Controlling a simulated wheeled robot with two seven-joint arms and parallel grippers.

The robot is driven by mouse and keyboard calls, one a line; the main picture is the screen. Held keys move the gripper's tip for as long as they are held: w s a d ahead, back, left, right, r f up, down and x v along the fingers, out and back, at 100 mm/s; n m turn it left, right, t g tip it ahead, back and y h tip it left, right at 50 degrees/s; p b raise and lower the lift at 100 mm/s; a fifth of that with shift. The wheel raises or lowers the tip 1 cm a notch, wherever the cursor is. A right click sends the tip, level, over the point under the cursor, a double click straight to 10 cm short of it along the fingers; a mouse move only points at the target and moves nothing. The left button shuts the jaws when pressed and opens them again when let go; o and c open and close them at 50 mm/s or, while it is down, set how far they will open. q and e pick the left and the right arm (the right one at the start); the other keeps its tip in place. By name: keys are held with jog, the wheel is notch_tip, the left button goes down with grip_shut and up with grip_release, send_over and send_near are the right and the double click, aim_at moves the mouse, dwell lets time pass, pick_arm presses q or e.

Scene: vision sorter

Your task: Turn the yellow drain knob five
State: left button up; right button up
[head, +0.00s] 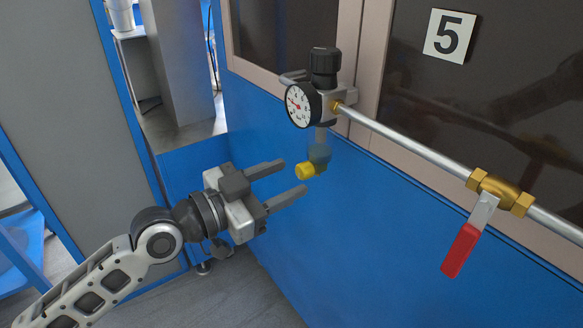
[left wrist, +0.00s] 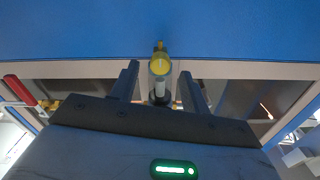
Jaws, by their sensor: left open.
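The yellow drain knob (head: 305,171) is at the bottom of a clear bowl (head: 320,150) under the regulator with a round gauge (head: 299,105). A black knob (head: 325,62) tops the regulator. My left gripper (head: 294,178) is open, its two fingers pointing at the yellow knob, with the fingertips close to it in the head view. In the left wrist view the yellow knob (left wrist: 159,65) shows between and just beyond the two fingers. Nothing is held. My right gripper is not in view.
A metal pipe (head: 410,145) runs right from the regulator to a brass valve (head: 500,194) with a red handle (head: 461,250). A sign with a 5 (head: 450,36) is above. The blue panel (head: 370,240) stands behind. Open floor (head: 215,300) lies below my left arm.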

aim_at(305, 170)
pick_arm(q)
jog(key=shift+x, duration=1)
jog(key=shift+w+d, duration=0.15)
jog(key=shift+d, duration=0.05)
jog(key=c, duration=1)
